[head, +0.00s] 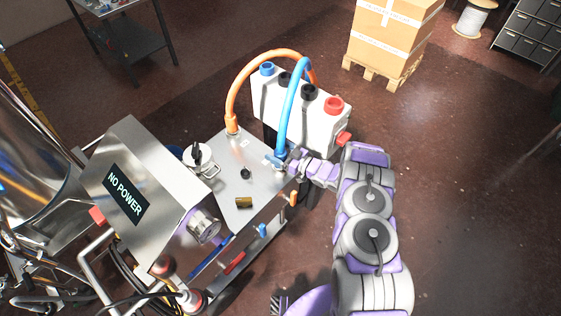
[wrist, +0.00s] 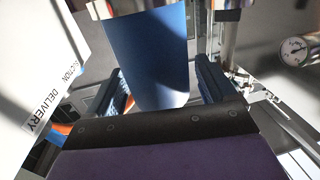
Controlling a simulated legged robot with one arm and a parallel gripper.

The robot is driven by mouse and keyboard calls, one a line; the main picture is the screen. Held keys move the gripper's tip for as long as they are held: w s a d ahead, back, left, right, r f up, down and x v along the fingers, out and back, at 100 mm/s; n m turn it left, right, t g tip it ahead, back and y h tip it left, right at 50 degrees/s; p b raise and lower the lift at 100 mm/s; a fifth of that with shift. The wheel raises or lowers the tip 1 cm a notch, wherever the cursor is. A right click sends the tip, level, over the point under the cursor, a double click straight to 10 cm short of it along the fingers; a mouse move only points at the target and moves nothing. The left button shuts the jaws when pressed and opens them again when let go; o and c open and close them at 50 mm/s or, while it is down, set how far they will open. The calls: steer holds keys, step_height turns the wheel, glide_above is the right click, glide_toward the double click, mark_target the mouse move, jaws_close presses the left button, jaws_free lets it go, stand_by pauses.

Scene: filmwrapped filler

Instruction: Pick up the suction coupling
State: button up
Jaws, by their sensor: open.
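A blue hose (head: 287,110) arches from the white box down to the steel cart top, where my gripper (head: 281,157) is at its lower end. The suction coupling cannot be told apart clearly in the head view. In the wrist view the blue hose (wrist: 150,55) stands between my two dark-blue finger pads, with a metal fitting (wrist: 120,8) at the top edge. My gripper (wrist: 165,88) is open around the hose, with a gap visible on the right side; contact on the left cannot be told.
The white box (head: 300,108) has colored ports; its side reads SUCTION and DELIVERY in the wrist view. An orange hose (head: 243,83) ends on the cart (head: 225,155). Floor is clear at right.

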steer(key=shift+w+a, duration=0.1)
steer(key=shift+a, duration=0.1)
steer(key=shift+c, duration=0.4)
steer(key=shift+a, duration=0.15)
steer(key=c, duration=0.3)
jaws_close()
